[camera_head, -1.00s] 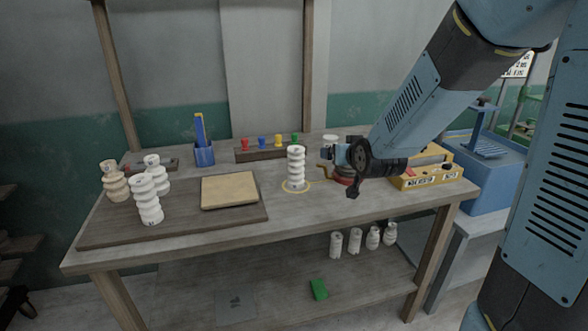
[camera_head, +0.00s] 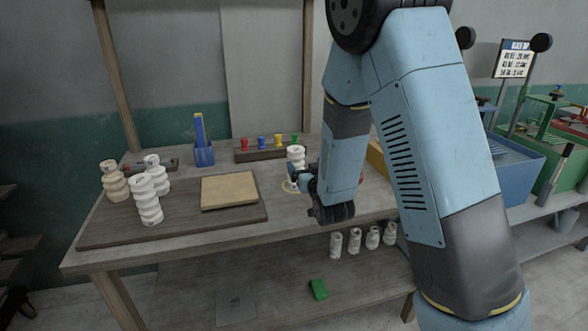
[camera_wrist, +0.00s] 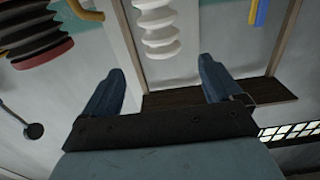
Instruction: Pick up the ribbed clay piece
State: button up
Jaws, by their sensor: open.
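A white ribbed clay piece (camera_head: 297,153) stands upright inside a yellow ring on the bench top, right of the middle. Its lower part is partly hidden by my gripper (camera_head: 296,173), which is low at its right front side. In the wrist view the ribbed piece (camera_wrist: 158,30) is ahead of the gap between my two blue fingers (camera_wrist: 162,75), roughly centred. The fingers are apart with nothing between them. The piece stands clear of both fingertips in that view.
More pale ribbed pieces (camera_head: 146,200) stand on a dark board (camera_head: 105,232) at left, beside a tan slab (camera_head: 229,190). A blue cup (camera_head: 204,155) and a peg rack (camera_head: 265,153) stand behind. In the wrist view a dark ribbed object (camera_wrist: 35,35) is at upper left.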

aim_at(298, 155)
jog(key=x, duration=1)
jog(key=shift+w+a, duration=0.15)
jog(key=shift+a, duration=0.05)
jog(key=shift+r, duration=0.1)
grip_shut()
dwell(0.6)
